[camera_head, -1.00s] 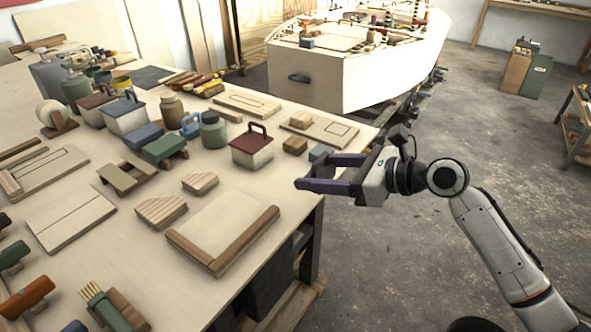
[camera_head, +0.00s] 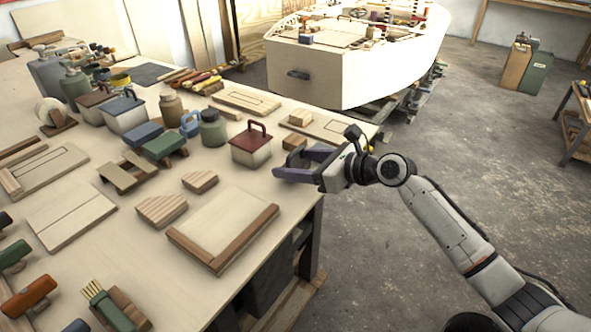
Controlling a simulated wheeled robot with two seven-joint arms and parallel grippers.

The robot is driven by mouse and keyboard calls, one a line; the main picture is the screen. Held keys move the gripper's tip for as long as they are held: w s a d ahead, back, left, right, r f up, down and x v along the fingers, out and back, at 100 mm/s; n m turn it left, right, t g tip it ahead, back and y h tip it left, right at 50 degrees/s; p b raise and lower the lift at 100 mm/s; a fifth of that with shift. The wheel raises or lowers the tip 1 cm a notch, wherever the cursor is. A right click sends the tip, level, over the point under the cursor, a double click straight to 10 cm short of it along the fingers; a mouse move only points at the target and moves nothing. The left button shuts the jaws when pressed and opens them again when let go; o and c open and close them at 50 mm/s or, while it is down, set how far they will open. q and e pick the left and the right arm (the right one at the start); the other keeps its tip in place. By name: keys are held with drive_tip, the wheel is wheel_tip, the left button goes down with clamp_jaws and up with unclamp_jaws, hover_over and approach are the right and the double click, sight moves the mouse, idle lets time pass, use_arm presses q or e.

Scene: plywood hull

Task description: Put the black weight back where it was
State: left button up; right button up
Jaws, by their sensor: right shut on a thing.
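My right gripper (camera_head: 298,164) is over the right edge of the plywood workbench (camera_head: 260,95), beside a dark red-lidded box (camera_head: 250,147). Its purple fingers point left, apart but shut on a small dark grey thing that shows only in part between them. I cannot tell from its shape whether this is the black weight. No other black weight can be made out on the bench. My left gripper is not in view.
A small wooden block (camera_head: 293,141) lies just behind the right gripper's fingers. A board with a marked outline (camera_head: 325,127) lies at the bench corner. A wood-edged tray (camera_head: 225,225) is nearer. Open floor lies to the right.

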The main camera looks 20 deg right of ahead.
drive_tip(key=shift+f, duration=0.55)
drive_tip(key=shift+f, duration=0.1)
drive_tip(key=o, duration=1.7)
drive_tip(key=shift+f, duration=0.2)
drive_tip(key=shift+r, duration=0.2)
drive_tip(key=v, duration=1.2)
